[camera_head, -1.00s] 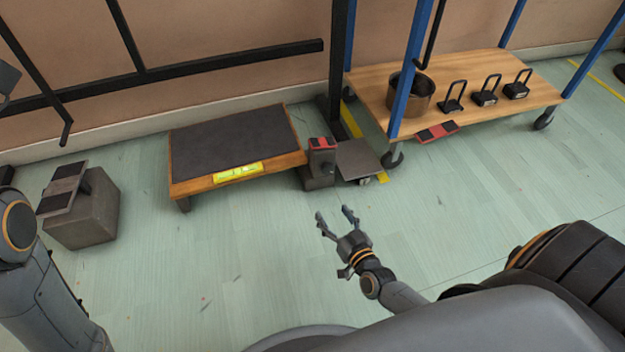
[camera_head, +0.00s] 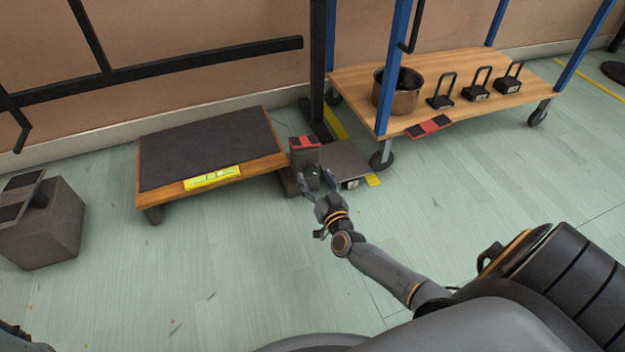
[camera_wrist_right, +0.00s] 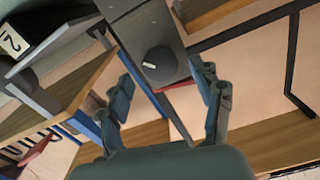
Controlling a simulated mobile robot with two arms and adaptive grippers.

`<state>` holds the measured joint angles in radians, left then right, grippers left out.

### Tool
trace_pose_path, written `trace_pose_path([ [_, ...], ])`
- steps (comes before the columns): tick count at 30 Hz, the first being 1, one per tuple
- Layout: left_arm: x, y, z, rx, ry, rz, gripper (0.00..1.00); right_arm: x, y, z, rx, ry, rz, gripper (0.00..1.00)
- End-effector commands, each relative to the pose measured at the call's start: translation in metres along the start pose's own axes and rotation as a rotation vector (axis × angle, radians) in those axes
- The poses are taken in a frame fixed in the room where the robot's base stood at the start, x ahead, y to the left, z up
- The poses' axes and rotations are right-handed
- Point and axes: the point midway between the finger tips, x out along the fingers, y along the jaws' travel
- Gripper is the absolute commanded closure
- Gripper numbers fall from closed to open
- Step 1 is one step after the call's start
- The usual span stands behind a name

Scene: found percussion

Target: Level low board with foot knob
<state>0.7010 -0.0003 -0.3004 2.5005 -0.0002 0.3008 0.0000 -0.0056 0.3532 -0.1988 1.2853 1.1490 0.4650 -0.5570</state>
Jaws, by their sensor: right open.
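The low board (camera_head: 205,148) has a dark top and a wooden edge and stands low on the floor at left of centre. A yellow spirit level (camera_head: 212,178) lies along its front edge; its bubble is too small to read. A grey foot box (camera_head: 305,158) with a red and black top stands at the board's right end. In the right wrist view, the dark round foot knob (camera_wrist_right: 158,60) with a pale mark shows on the grey box. My right gripper (camera_head: 318,184) is open in front of the box, its fingers (camera_wrist_right: 164,82) on either side of the knob, apparently empty.
A wheeled wooden cart (camera_head: 455,80) with blue posts stands at the right, holding a metal pot (camera_head: 404,96) and several black-handled weights. A grey plate (camera_head: 347,162) lies beside the foot box. A grey block (camera_head: 45,228) stands at far left. The front floor is clear.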

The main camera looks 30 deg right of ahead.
Motion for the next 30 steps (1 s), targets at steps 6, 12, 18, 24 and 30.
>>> trace_pose_path([
  [6,-0.014,0.003,-0.005,0.0,0.0,0.001,0.6,0.024,0.001,0.002,-0.001,0.0,0.001,0.34],
  [12,-0.015,0.003,-0.005,0.0,0.0,0.001,0.6,0.028,0.0,0.0,-0.001,0.0,0.001,0.34],
  [18,-0.014,0.003,-0.005,0.0,0.0,0.001,0.6,0.027,0.0,0.0,-0.001,0.0,0.0,0.45],
  [24,-0.014,0.003,-0.005,0.0,-0.001,0.001,0.6,0.027,0.0,0.0,-0.001,0.0,0.0,0.85],
  [30,-0.013,0.003,-0.004,0.0,-0.001,0.001,0.6,0.027,0.0,-0.001,-0.006,0.0,0.001,0.89],
])
